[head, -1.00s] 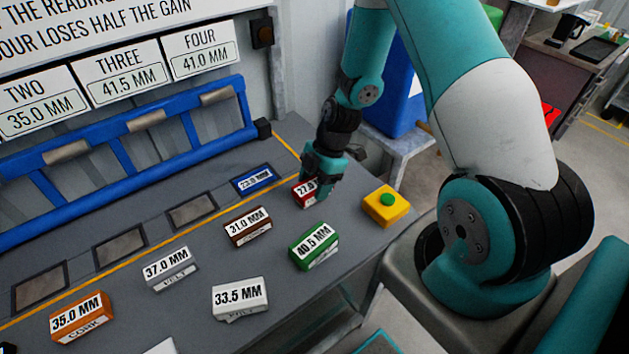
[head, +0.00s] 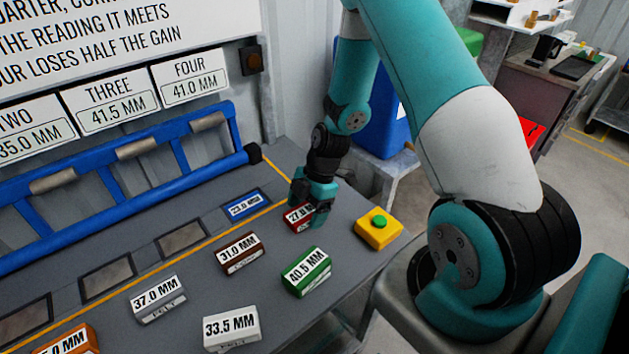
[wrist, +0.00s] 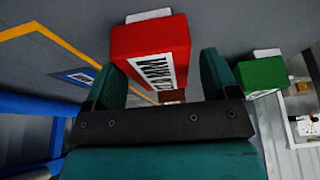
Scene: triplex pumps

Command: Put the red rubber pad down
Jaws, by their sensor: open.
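The red rubber pad (head: 297,218) lies on the grey bench top, label facing up, between the brown pad and the yellow button box. My gripper (head: 311,203) is low over it, open, with a finger on either side. The wrist view shows the red pad (wrist: 150,50) between and just beyond the two spread teal fingers (wrist: 163,80). I cannot tell whether a finger still touches it. Part of the pad is hidden by the gripper in the head view.
Nearby are a brown pad (head: 240,253), a green pad (head: 307,272) and a yellow box with a green button (head: 378,229). A blue 23.0 mm pad (head: 246,206) sits in the row of recesses. Grey (head: 158,299) and white (head: 231,329) pads lie nearer.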

